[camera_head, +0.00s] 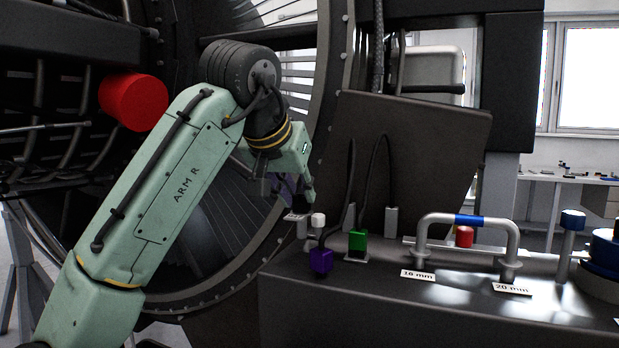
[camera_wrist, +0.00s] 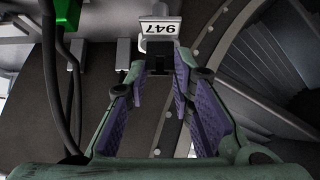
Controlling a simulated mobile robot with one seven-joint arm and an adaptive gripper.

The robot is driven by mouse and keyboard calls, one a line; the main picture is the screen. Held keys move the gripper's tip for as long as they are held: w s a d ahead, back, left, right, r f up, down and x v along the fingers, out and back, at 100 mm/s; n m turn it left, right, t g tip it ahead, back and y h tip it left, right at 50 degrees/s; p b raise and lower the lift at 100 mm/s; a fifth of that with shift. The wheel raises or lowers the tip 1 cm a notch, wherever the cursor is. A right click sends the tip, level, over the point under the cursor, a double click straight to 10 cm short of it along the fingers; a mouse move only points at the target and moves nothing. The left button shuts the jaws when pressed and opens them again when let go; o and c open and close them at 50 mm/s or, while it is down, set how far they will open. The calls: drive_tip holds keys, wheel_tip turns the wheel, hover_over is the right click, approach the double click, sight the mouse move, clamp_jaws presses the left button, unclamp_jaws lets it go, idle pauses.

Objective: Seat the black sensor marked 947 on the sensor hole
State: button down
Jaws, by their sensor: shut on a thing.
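My gripper (camera_head: 288,188) is above the left end of the dark bench, in front of the round engine casing. In the wrist view my gripper (camera_wrist: 160,70) has its purple-padded fingers closed around a small black sensor (camera_wrist: 158,58) at the fingertips. A white label reading 947 (camera_wrist: 160,27), upside down in this view, lies just beyond the sensor. I cannot pick out the sensor hole in either view.
On the dark bench (camera_head: 400,310) a purple connector (camera_head: 320,261) and a green connector (camera_head: 358,240) stand with cables, close to the right of my gripper. A dark panel (camera_head: 410,150) rises behind.

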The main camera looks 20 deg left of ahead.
sight(301, 219)
drive_tip(key=shift+s+d+m, duration=0.3)
drive_tip(key=shift+s+d, duration=0.05)
drive_tip(key=shift+d, duration=0.4)
drive_tip(key=shift+s+r, duration=0.1)
drive_tip(key=shift+a+f, duration=0.1)
drive_tip(key=shift+f, duration=0.55)
drive_tip(key=shift+f+b, duration=1.1)
drive_tip(key=shift+f, duration=0.5)
idle(1.6)
drive_tip(key=shift+f, duration=0.35)
drive_tip(key=shift+f+b, duration=0.55)
drive_tip(key=shift+f, duration=0.05)
idle(0.4)
